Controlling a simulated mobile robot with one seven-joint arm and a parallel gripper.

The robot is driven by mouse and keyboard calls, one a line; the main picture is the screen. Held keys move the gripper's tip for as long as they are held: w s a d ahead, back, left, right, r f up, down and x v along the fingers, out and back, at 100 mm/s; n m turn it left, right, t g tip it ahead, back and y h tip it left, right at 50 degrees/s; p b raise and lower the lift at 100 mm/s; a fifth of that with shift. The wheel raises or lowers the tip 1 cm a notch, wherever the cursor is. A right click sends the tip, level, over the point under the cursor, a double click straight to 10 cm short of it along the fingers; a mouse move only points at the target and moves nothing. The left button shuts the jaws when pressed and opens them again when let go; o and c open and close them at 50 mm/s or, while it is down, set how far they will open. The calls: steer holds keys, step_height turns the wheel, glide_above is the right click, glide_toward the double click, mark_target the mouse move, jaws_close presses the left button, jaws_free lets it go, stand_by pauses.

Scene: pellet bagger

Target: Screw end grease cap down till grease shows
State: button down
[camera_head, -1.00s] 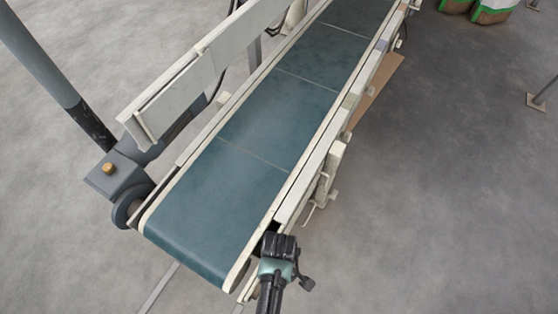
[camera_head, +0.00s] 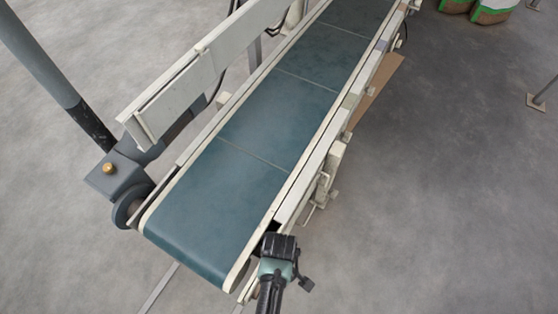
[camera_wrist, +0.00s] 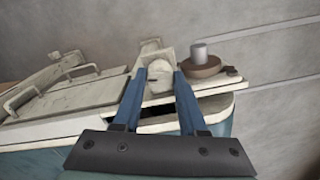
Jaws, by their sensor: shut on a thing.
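My gripper (camera_wrist: 160,76) is at the near right corner of the conveyor. In the wrist view its two blue fingers are closed in on a small pale rounded part, which looks like the end grease cap (camera_wrist: 160,84). It sits at a pale bearing block (camera_wrist: 151,52) on the frame end. No grease can be made out. In the head view the gripper body (camera_head: 279,246) hides the cap. The fingertips cannot be made out there.
Beside the fingers, a brown round part with a grey stub (camera_wrist: 200,66) sits on the frame. The green conveyor belt (camera_head: 250,130) runs away between pale rails. A grey gearbox with a brass knob (camera_head: 107,168) stands at the left. The floor at the right is mostly clear.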

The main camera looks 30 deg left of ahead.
steer(key=shift+r, duration=0.1)
steer(key=shift+m+p, duration=0.75)
steer(key=shift+m, duration=0.25)
steer(key=m+p, duration=0.1)
steer(key=m, duration=0.2)
steer(key=shift+m+p, duration=0.3)
steer(key=shift+p, duration=0.1)
steer(key=m+p, duration=0.2)
steer(key=m, duration=0.4)
steer(key=shift+m, duration=0.3)
steer(key=shift+c, duration=2.2)
jaws_free()
